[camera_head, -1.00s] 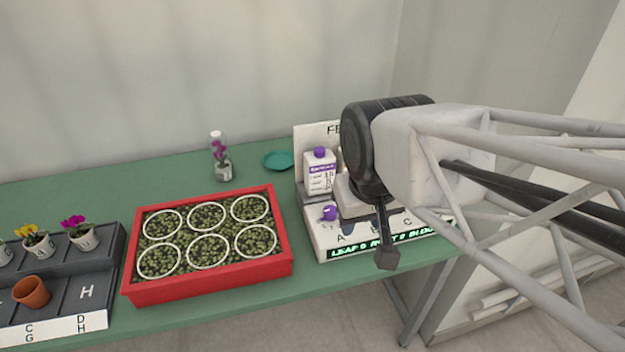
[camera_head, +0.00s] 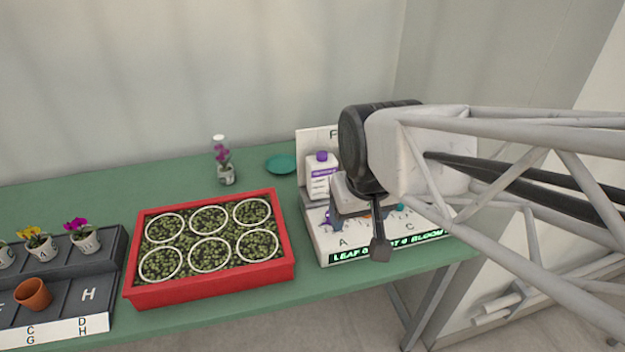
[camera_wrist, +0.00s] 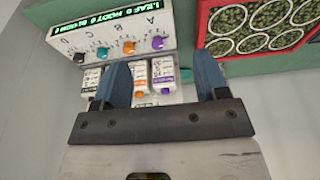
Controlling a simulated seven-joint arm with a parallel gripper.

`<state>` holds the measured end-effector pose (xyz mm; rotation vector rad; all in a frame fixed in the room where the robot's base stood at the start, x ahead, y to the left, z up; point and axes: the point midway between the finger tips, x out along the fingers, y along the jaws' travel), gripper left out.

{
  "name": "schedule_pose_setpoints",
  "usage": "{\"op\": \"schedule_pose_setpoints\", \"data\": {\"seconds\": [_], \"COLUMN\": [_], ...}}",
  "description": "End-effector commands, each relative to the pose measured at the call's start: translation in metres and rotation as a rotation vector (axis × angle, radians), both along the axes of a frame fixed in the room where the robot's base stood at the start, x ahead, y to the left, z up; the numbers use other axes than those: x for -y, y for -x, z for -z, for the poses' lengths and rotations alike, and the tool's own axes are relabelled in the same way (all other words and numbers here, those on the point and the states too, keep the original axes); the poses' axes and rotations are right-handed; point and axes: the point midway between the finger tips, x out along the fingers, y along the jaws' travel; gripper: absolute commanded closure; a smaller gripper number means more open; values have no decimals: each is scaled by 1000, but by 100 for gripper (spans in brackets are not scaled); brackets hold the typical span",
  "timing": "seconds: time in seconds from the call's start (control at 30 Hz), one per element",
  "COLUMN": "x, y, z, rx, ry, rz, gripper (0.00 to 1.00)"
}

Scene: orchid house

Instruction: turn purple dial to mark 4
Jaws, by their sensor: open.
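The dosing panel (camera_head: 340,257) is a white box with a lit green readout on its front. The purple dial (camera_head: 327,222) is at its left end by letter A, partly hidden behind my gripper. In the wrist view the purple dial (camera_wrist: 158,43) shows whole, just beyond my fingertips and between their lines. My gripper (camera_wrist: 162,72) is open and empty, with its two blue-grey fingers apart. In the head view my gripper (camera_head: 352,213) hangs over the panel's left part. Which mark the dial points to is too small to read.
Beside the purple dial are orange (camera_wrist: 129,47), teal (camera_wrist: 102,53) and black (camera_wrist: 78,57) dials. Bottles, including a purple-capped one (camera_head: 321,180), stand behind them. A red seedling tray (camera_head: 205,290) is to the left. Bare green table lies between tray and panel.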

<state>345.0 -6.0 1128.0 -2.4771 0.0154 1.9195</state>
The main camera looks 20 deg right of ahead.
Motion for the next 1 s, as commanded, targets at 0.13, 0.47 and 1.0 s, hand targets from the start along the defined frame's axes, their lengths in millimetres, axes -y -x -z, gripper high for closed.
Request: {"op": "schedule_pose_setpoints", "data": {"seconds": [0.13,0.47,1.0], "x": [5,26,39], "y": [-41,-144,-185], "z": [22,101,150], "rx": [20,98,141], "ry": [-7,-9,1], "rz": [-5,-13,-13], "gripper": [33,33,33]}}
